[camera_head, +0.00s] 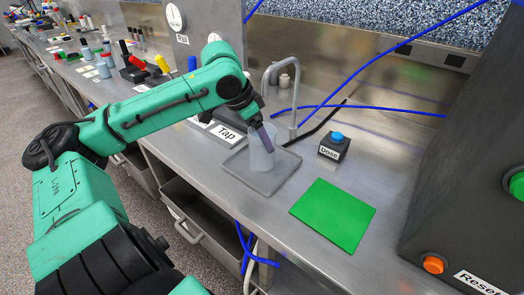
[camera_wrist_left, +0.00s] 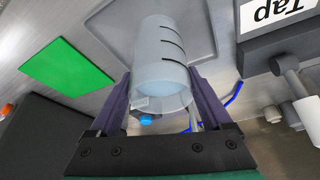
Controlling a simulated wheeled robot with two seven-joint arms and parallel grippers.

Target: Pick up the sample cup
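The sample cup (camera_head: 261,158) is a translucent pale blue-grey cup standing on the grey tray (camera_head: 284,180) under the tap spout. In the left wrist view the cup (camera_wrist_left: 162,62) shows dark marks along its side. My left gripper (camera_head: 266,139) is at the cup's upper part. In the left wrist view its two purple fingers (camera_wrist_left: 161,98) stand on either side of the cup, very close to its wall. I cannot tell whether they press on it. My right gripper is in neither view.
A metal tap spout (camera_head: 294,95) arches behind the cup, near the "Tap" label (camera_head: 227,133). A black "Dose" box (camera_head: 334,147) with a blue button and a green mat (camera_head: 333,214) lie to the right. A dark "Reset" panel (camera_head: 455,190) stands at far right. Blue tubes cross behind.

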